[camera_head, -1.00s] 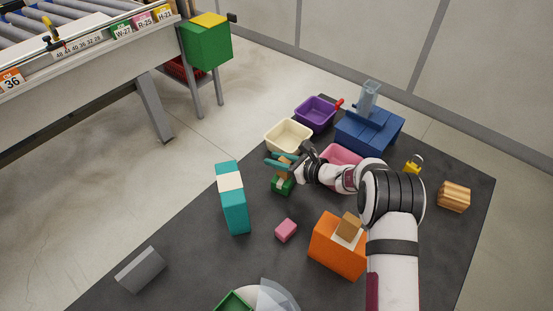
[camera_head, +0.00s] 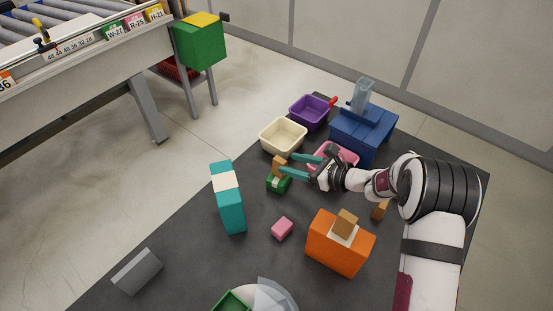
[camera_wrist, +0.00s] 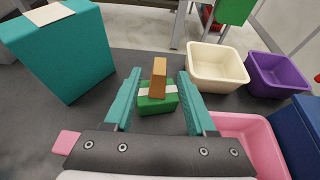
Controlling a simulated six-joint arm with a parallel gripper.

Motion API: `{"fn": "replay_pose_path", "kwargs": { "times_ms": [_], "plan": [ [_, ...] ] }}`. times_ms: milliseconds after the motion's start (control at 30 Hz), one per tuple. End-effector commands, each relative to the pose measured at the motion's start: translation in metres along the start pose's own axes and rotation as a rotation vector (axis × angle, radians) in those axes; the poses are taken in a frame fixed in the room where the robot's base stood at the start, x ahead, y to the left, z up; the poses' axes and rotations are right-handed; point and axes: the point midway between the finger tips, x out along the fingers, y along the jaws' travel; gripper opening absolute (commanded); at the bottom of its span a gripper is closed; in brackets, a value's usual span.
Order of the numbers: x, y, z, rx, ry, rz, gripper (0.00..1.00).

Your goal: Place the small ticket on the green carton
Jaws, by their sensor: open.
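The green carton (camera_head: 278,184) is a small box with a pale band, standing on the dark mat in the middle of the head view; it also shows in the wrist view (camera_wrist: 158,105). A small upright brown block (camera_head: 279,167), which I take for the ticket, stands on its top, over the pale band, and leans slightly in the wrist view (camera_wrist: 158,77). My gripper (camera_head: 289,165) is open, with its teal fingers pointing toward the carton. In the wrist view the block shows between the fingers, with clear gaps on both sides. Nothing is held.
A cream bin (camera_head: 283,137), purple bin (camera_head: 310,112) and pink bin (camera_head: 333,157) stand behind and beside the carton. A blue box (camera_head: 364,133) is further right. A tall teal box (camera_head: 229,203), pink block (camera_head: 282,228) and orange box (camera_head: 340,242) stand nearer. The left mat is mostly clear.

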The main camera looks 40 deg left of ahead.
Motion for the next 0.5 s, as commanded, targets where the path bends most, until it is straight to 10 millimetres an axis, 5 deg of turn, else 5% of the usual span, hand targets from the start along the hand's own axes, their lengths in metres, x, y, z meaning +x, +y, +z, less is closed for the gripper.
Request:
{"fn": "replay_pose_path", "kwargs": {
  "times_ms": [133,367,500],
  "plan": [
    [-0.029,-0.001,0.0,0.001,0.0,-0.002,0.56],
    [-0.04,0.001,0.001,-0.006,0.002,0.003,0.56],
    [-0.085,0.024,0.035,-0.164,0.057,0.065,0.56]
  ]
}}
